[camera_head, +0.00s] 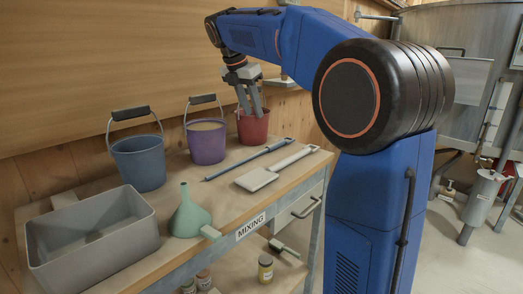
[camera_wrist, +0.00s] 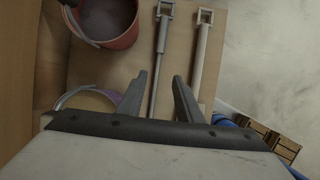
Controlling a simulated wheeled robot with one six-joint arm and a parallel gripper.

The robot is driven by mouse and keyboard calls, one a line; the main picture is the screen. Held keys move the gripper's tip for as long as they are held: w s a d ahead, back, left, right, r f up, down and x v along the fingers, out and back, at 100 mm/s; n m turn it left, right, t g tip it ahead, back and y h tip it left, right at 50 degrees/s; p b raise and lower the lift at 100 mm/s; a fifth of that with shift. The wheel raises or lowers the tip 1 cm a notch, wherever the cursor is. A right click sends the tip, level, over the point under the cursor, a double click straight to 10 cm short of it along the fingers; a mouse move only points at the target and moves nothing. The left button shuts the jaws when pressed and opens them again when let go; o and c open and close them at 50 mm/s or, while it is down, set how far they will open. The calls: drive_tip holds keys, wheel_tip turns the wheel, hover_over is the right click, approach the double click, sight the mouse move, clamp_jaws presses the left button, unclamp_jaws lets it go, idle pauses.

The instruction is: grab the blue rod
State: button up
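The blue rod (camera_head: 250,158) lies diagonally on the wooden bench top, left of the white paddle (camera_head: 276,167). In the wrist view the rod (camera_wrist: 160,55) looks grey-blue, with a square loop at its far end. My gripper (camera_head: 253,112) points down and overlaps the red bucket in the head view. In the wrist view my gripper (camera_wrist: 161,76) has its two fingers apart with nothing held. The rod lines up with the gap between the fingers, below them; its near part is hidden by the gripper body.
The red bucket (camera_head: 253,130), purple bucket (camera_head: 206,146) and blue bucket (camera_head: 138,165) stand along the back of the bench. A grey bin (camera_head: 95,256) and green funnel (camera_head: 189,219) are at the left. The white paddle (camera_wrist: 203,55) lies close beside the rod.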

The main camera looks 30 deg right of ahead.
hover_over(261, 152)
wheel_tip(261, 152, down, 10)
drive_tip(key=shift+f, duration=0.15)
drive_tip(key=shift+a+x, duration=0.2)
drive_tip(key=shift+x, duration=2.4)
drive_tip(key=shift+w, duration=0.15)
clamp_jaws()
